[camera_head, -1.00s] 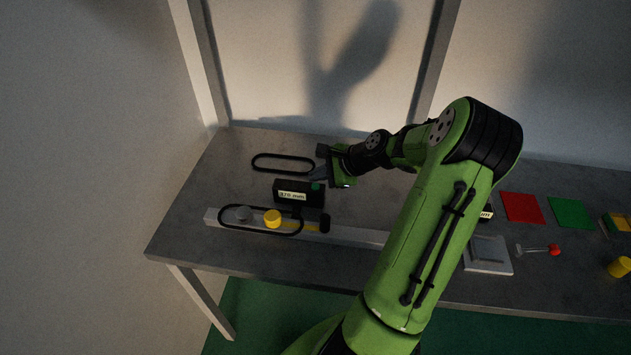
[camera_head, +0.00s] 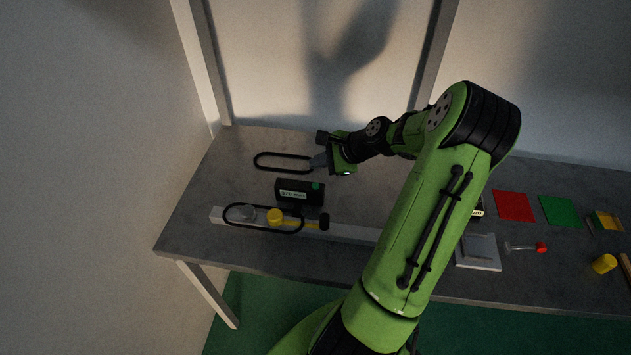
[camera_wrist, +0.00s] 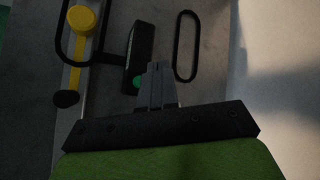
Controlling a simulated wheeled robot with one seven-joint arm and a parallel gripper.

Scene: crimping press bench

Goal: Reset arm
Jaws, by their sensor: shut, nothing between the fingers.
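My gripper (camera_head: 317,161) is shut and empty above the back left part of the table. In the wrist view the shut fingers (camera_wrist: 156,72) point between a black display box and a black loop. The box (camera_head: 299,192) has a lit label and a green button; it also shows in the wrist view (camera_wrist: 141,50). One black belt loop (camera_head: 283,155) lies flat behind the box, and it shows in the wrist view (camera_wrist: 175,45). A second black loop (camera_head: 262,230) lies around a grey post and a yellow knob (camera_head: 275,216) on the pale rail.
On the right of the grey table (camera_head: 190,215) are a red square (camera_head: 514,205), a green square (camera_head: 561,211), a grey plate fixture (camera_head: 478,252), a red-tipped lever (camera_head: 541,247) and a yellow cylinder (camera_head: 604,264). A wall (camera_head: 270,60) stands close behind.

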